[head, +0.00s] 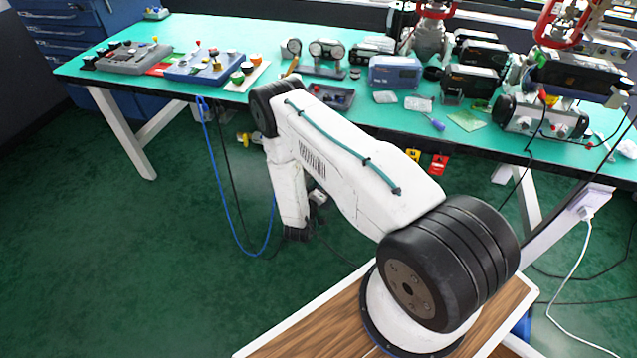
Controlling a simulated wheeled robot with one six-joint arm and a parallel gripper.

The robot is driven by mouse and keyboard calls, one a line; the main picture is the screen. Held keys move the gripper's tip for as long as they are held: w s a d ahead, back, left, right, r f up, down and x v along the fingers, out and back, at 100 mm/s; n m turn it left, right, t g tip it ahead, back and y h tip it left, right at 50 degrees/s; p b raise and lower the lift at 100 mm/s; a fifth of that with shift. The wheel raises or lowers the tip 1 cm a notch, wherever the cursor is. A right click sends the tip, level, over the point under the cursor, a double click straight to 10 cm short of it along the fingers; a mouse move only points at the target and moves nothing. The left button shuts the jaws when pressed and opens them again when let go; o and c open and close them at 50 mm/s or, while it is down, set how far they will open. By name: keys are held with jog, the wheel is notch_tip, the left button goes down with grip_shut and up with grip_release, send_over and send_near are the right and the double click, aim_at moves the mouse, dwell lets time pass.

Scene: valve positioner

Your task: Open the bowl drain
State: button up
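I cannot make out a bowl or its drain in the head view. Valve assemblies stand at the back right of the green workbench (345,112): a grey valve body with a red yoke (428,38) and another with a red yoke (562,22). A silver unit with black round ends (541,116) sits near the right front of the bench. My white arm reaches forward and bends down in front of the bench. My gripper (298,234) hangs low, below bench height and apart from the bench items. It is small and dark, and its fingers cannot be made out.
Control boxes with coloured buttons (205,66) stand on the bench's left. Gauges (327,50), a blue-grey device (395,72) and a dark tray (330,96) stand mid-bench. Red and yellow tags (438,164) hang at the front edge. A blue cable (217,175) loops down. The left floor is clear.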

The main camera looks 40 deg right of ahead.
grip_shut()
jog(key=shift+a+m, duration=0.15)
jog(key=shift+m, duration=4.95)
grip_release()
jog(key=shift+w+a, duration=0.1)
